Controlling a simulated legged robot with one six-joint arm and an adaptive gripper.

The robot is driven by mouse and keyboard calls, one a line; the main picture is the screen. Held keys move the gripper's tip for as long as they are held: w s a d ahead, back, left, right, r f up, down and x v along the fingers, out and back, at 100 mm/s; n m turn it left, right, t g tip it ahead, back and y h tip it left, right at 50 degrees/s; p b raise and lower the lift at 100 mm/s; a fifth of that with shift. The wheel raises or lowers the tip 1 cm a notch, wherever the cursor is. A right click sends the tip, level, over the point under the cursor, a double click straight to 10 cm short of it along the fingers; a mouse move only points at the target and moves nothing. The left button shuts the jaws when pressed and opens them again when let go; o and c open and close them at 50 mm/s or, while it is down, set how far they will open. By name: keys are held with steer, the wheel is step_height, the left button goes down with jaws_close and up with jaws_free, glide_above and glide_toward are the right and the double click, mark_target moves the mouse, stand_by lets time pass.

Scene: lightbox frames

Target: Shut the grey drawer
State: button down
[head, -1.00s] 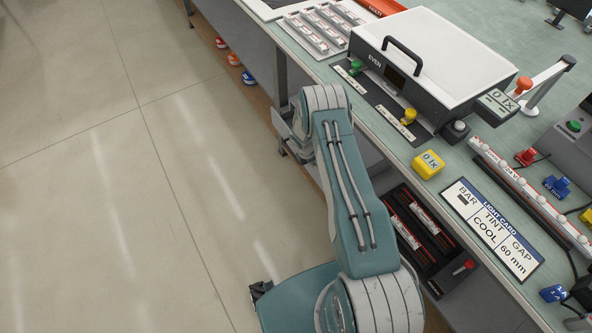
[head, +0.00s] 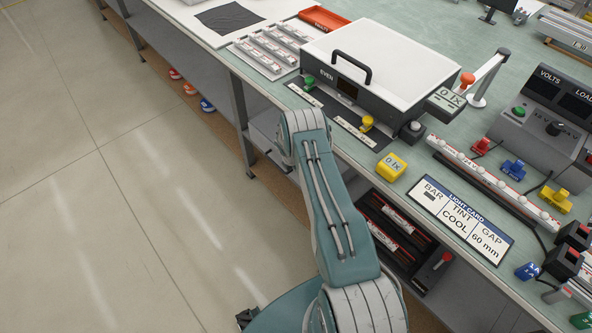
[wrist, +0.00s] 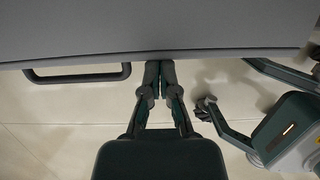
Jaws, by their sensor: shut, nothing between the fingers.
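The grey drawer (wrist: 150,28) fills the top of the wrist view, with its dark bar handle (wrist: 78,76) at the left. My gripper (wrist: 161,66) is shut and empty, its fingertips together at the drawer's front edge, right of the handle. They look close to or against the front; I cannot tell whether they touch. In the head view a part of the drawer (head: 264,126) shows under the bench's front edge, left of my arm, and looks pulled out. My arm hides the rest of it and my gripper there.
The green-topped bench (head: 420,165) carries a white-lidded box marked EVEN (head: 380,60), a yellow block (head: 391,167) and a light card (head: 466,220). A dark tray (head: 395,235) sits on the shelf below.

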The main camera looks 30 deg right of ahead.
steer(key=s+a+r, duration=0.1)
steer(key=a+r, duration=0.5)
steer(key=r, duration=0.3)
steer(key=shift+s+a+r, duration=0.15)
steer(key=shift+r, duration=0.15)
